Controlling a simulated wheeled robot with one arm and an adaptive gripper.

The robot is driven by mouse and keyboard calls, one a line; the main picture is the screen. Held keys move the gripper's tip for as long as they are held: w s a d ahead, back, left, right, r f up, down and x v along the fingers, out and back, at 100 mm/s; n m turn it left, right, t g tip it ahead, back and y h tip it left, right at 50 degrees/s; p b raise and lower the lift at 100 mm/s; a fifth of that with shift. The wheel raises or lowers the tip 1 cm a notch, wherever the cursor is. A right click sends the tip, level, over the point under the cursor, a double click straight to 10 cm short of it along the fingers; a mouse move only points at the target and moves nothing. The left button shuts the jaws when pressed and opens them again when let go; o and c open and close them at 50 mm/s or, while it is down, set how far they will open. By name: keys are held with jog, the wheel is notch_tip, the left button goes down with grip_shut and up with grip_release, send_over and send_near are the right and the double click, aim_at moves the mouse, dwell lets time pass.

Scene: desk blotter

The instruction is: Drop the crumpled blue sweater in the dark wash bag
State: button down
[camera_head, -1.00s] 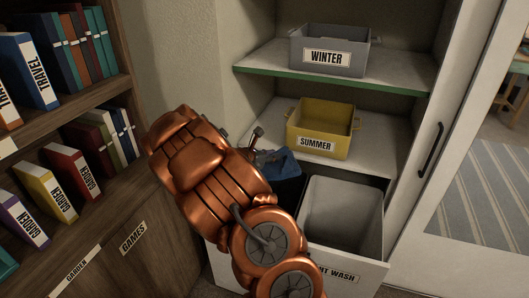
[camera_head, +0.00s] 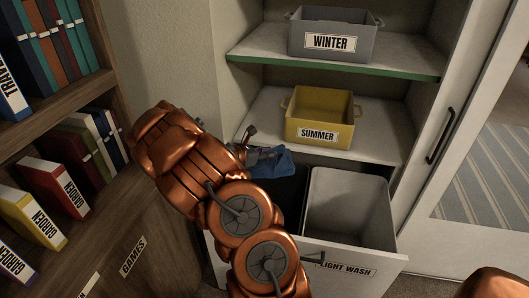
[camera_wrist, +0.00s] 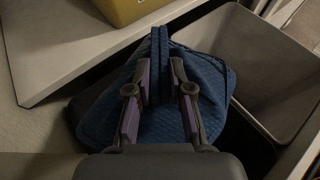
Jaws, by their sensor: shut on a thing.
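The blue sweater (camera_head: 270,163) hangs from my gripper (camera_head: 255,155) in the head view, beside the shelf's front edge. In the wrist view, my gripper (camera_wrist: 160,85) is shut on a raised fold of the sweater (camera_wrist: 95,115), which spreads out on both sides of the fingers. The dark wash bag (camera_head: 290,197) is the black compartment left of the pale bin. My arm and the sweater hide much of it. The sweater is over or just behind its opening; I cannot tell exactly how high.
The pale light wash bin (camera_head: 350,205) stands open and looks empty. A yellow SUMMER bin (camera_head: 320,115) sits on the lower shelf (camera_head: 378,140), close behind the sweater. A grey WINTER bin (camera_head: 332,40) is on the upper shelf. A bookcase (camera_head: 90,95) stands at left.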

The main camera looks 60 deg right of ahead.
aim_at(267, 162)
jog(key=shift+f+b, duration=1.35)
jog(key=shift+f, duration=0.75)
jog(key=c, duration=1)
grip_release()
jog(key=shift+a+r, duration=0.1)
jog(key=v, duration=1.2)
